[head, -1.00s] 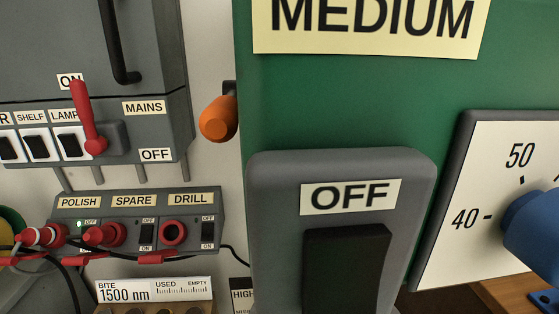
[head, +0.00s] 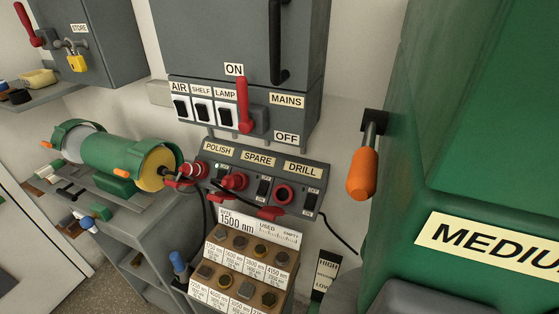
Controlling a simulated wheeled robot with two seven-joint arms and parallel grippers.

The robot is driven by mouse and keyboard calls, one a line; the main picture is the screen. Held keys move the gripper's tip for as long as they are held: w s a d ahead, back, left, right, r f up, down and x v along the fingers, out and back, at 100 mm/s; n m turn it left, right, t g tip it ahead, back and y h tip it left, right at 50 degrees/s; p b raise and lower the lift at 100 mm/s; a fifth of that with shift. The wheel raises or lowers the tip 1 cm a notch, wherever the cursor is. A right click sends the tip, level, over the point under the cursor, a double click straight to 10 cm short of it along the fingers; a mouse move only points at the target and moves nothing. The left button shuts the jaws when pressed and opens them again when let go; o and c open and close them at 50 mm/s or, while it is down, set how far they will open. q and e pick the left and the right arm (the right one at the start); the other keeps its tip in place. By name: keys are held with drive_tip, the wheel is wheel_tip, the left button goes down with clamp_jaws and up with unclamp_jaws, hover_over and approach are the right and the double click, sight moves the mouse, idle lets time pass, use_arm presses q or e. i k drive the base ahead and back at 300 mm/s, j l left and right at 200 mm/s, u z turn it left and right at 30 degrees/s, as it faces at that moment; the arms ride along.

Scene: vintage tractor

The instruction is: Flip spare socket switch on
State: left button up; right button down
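The grey socket panel (head: 325,178) is on the wall under the mains box, with POLISH, SPARE and DRILL labels. The spare socket switch (head: 263,189) is a small black rocker below the SPARE label (head: 258,160), with OFF above it and ON below. Which way it is pressed is too small to tell. Neither of my grippers shows in the head view.
The mains box (head: 215,45) has a red lever (head: 243,105) up at ON. A green machine (head: 470,120) with an orange-handled lever (head: 362,172) fills the right. A green polisher (head: 112,155) is at left.

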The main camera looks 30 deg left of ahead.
sight(263, 189)
drive_tip(key=j+u, duration=0.4)
drive_tip(key=i+j+u, duration=0.1)
drive_tip(key=j+u, duration=0.35)
drive_tip(key=i+j+u, duration=0.15)
drive_tip(key=j+u, duration=0.25)
drive_tip(key=j, duration=0.1)
